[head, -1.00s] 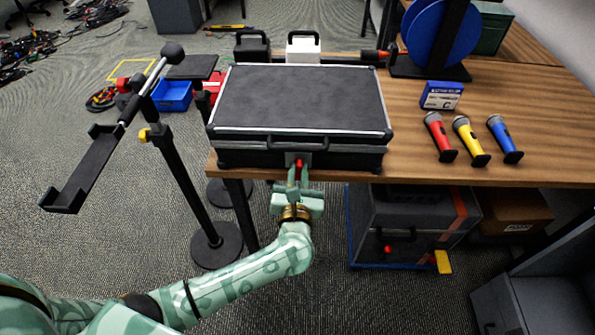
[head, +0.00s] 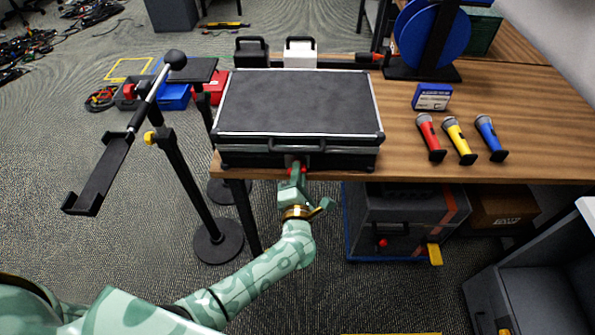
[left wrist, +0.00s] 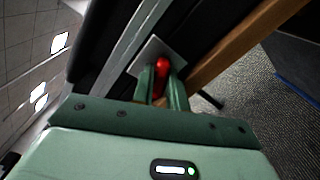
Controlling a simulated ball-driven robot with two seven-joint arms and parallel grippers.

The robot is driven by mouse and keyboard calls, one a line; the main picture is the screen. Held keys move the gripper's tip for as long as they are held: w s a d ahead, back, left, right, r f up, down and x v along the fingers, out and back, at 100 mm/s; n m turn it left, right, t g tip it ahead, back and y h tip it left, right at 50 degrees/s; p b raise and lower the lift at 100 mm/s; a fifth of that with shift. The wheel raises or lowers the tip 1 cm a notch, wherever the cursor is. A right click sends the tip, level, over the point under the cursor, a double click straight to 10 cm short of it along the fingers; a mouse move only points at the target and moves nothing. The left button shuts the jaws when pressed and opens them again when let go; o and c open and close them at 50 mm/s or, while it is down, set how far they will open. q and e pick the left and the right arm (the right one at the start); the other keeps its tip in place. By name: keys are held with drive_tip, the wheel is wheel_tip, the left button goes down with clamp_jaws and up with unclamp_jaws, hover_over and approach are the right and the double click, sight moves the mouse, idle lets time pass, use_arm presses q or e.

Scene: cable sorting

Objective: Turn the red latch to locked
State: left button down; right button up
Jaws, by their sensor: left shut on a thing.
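The red latch (left wrist: 162,68) sits on a grey metal plate (left wrist: 150,52) on the front face of the black case. My left gripper (left wrist: 163,88) is shut on the red latch, with one finger on each side of it. In the head view my left gripper (head: 294,175) reaches up to the case front, just below the handle, and mostly hides the latch. The black case (head: 300,102) lies closed at the table's front edge. My right gripper is not in view.
The wooden table (head: 545,130) holds red, yellow and blue microphones (head: 455,135) and a small blue box (head: 432,97) right of the case. A black stand (head: 180,170) rises at the left. A dark case (head: 405,225) sits below the table.

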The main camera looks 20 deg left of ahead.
use_arm(q)
drive_tip(key=m+p, duration=0.1)
drive_tip(key=m, duration=0.4)
drive_tip(key=shift+d+f+p, duration=0.1)
drive_tip(key=shift+f+p, duration=0.05)
drive_tip(key=shift+p, duration=0.15)
idle(0.4)
drive_tip(key=c, duration=1.4)
unclamp_jaws()
